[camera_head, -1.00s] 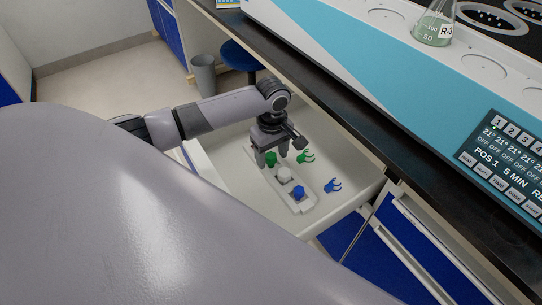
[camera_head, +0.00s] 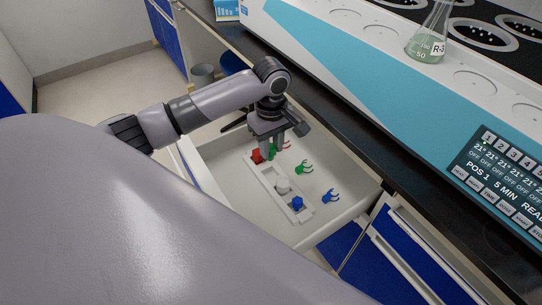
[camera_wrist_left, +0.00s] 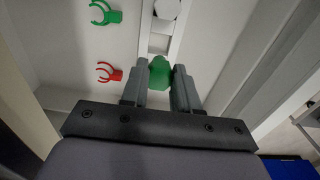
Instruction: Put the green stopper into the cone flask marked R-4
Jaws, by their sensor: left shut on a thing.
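The green stopper (camera_wrist_left: 160,74) is between the two fingers of my left gripper (camera_wrist_left: 160,88), which is shut on it. In the head view the green stopper (camera_head: 272,151) is held above the white stopper rack (camera_head: 266,178) in the open drawer, beside the red stopper (camera_head: 257,156). A cone flask (camera_head: 428,42) with pale green liquid stands on the distiller; its label starts with R and reads like R-3. I see no flask marked R-4. My right gripper is not in view.
The rack also holds a white stopper (camera_head: 283,187) and a blue stopper (camera_head: 297,203). Green (camera_head: 304,167) and blue (camera_head: 331,196) clips lie in the drawer (camera_head: 326,226). The black counter edge and the blue-white distiller (camera_head: 390,105) rise to the right.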

